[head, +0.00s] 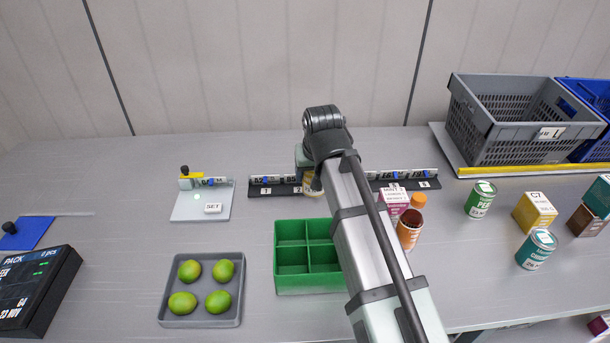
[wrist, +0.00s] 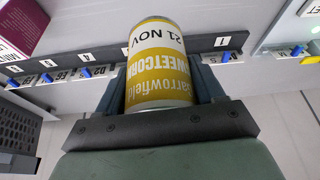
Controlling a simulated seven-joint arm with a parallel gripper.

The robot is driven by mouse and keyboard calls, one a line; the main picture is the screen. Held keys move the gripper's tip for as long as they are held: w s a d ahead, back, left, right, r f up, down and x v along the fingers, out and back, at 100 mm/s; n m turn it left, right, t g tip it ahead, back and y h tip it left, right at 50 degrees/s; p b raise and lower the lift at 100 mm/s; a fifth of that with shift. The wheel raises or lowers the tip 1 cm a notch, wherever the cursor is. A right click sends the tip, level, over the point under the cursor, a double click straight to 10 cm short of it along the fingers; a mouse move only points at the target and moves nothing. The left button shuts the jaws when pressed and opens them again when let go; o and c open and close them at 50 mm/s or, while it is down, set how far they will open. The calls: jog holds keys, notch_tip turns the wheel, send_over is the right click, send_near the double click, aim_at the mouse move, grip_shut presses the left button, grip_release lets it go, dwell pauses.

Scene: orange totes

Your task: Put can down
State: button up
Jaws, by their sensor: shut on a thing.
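A yellow and white sweetcorn can (wrist: 158,82) sits between the fingers of my gripper (wrist: 160,70) in the wrist view, its label upside down. My gripper is shut on it. In the head view my arm hides most of the gripper, and only a small yellowish part of the can (head: 313,186) shows. They are in front of the black rail (head: 272,188) with numbered tags, near the tag 2. The wrist view also shows the rail (wrist: 100,57) behind the can. I cannot tell whether the can touches the table.
A green divided box (head: 288,282) lies left of my arm, and a grey tray (head: 174,309) with limes stands farther left. A scale (head: 200,205) is by the rail's left end.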

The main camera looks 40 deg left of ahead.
jog(key=w+a+n+g, duration=0.1)
jog(key=w+a+n, duration=0.2)
jog(key=w+a, duration=1.25)
jog(key=shift+s+a+f+n+g+y, duration=0.15)
jog(key=shift+s+a+f+n, duration=0.25)
jog(key=shift+f, duration=1.15)
jog(key=shift+s+a+f+n+g+y, duration=0.1)
jog(key=shift+s+a+f+n+y, duration=0.25)
jog(key=shift+f, duration=1.15)
jog(key=shift+s+a+f+n+g, duration=0.15)
jog(key=shift+s+a+f+n, duration=0.25)
jog(key=shift+f, duration=1.15)
jog(key=shift+s+d+f, duration=0.1)
jog(key=o, duration=1.3)
jog(key=v, duration=1.2)
